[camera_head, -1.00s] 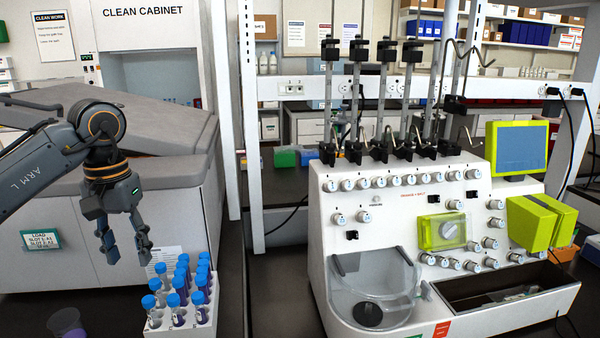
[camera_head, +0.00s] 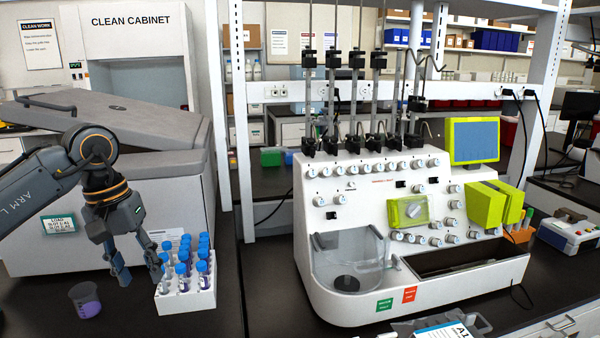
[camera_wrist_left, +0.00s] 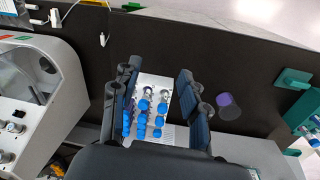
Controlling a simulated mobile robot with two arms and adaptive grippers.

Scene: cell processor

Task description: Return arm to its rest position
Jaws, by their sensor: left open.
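My left arm comes in from the left in the head view. Its gripper (camera_head: 140,274) is open and empty, with its fingers pointing down just left of the white tube rack (camera_head: 188,302). The rack holds several blue-capped tubes (camera_head: 203,268), some with purple liquid. In the left wrist view the open fingers (camera_wrist_left: 160,88) frame the rack (camera_wrist_left: 151,80) and blue caps (camera_wrist_left: 142,118) below, with nothing gripped. I cannot tell the exact height above the rack. My right gripper is not in view.
A beaker of purple liquid (camera_head: 86,302) stands left of the rack. A grey lidded machine (camera_head: 110,225) is behind my arm. The white cell processor (camera_head: 330,280) stands to the right. Dark bench (camera_head: 255,290) lies bare between rack and processor.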

